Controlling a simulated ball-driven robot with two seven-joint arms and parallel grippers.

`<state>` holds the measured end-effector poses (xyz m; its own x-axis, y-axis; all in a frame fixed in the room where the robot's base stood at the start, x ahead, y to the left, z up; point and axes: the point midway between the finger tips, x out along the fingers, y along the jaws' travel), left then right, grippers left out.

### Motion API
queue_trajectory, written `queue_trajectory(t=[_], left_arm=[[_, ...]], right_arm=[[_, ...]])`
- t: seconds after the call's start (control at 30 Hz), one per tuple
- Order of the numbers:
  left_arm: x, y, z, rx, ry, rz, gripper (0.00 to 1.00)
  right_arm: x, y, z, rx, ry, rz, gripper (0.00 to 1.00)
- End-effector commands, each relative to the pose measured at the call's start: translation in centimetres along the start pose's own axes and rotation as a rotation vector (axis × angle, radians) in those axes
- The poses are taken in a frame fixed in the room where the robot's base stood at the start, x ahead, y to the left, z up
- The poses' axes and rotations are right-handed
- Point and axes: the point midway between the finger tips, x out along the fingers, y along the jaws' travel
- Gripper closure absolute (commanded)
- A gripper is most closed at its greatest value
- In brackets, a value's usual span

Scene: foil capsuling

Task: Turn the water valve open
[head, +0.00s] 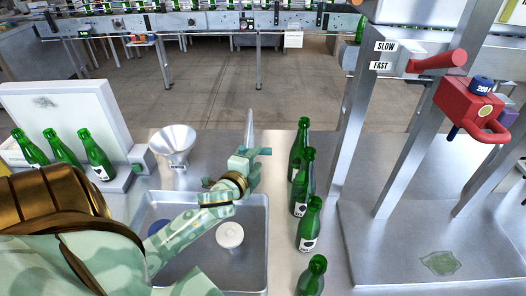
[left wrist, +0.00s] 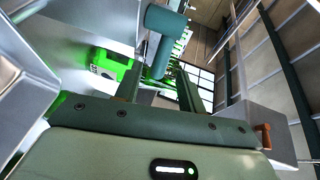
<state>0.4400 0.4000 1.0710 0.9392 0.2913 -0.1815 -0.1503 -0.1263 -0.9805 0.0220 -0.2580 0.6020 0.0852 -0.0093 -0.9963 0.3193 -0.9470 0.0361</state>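My left gripper (head: 254,155) reaches over the back edge of a metal basin in the head view, beside a grey pointed metal piece (head: 249,130). In the left wrist view its two dark green fingers (left wrist: 160,88) stand apart with a gap between them. A dark teal cylinder (left wrist: 165,22) shows just beyond the fingertips; I cannot tell whether it is part of the valve or whether the fingers touch it. No part can be clearly made out as the water valve. My right gripper is not in view.
Several green bottles (head: 305,200) stand close to the right of my left arm. The basin (head: 262,240) holds a white round piece (head: 230,235). A white funnel (head: 173,142) stands left. A red lever (head: 438,62) by SLOW and FAST labels sits upper right.

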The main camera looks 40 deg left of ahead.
Motion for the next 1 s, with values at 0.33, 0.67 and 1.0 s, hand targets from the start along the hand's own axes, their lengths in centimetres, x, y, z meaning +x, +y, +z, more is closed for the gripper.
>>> queue_trajectory(t=[0.33, 0.67, 1.0], left_arm=[[5.1, 0.0, 0.0, 0.0, 0.0, 0.0, 0.6], [5.4, 0.0, 0.0, 0.0, 0.0, 0.001, 0.63], [5.3, 0.0, 0.0, 0.0, 0.004, 0.001, 1.0]], right_arm=[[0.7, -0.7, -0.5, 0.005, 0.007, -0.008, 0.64], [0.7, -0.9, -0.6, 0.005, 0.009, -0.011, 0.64], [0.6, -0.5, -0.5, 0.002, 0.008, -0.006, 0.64]])
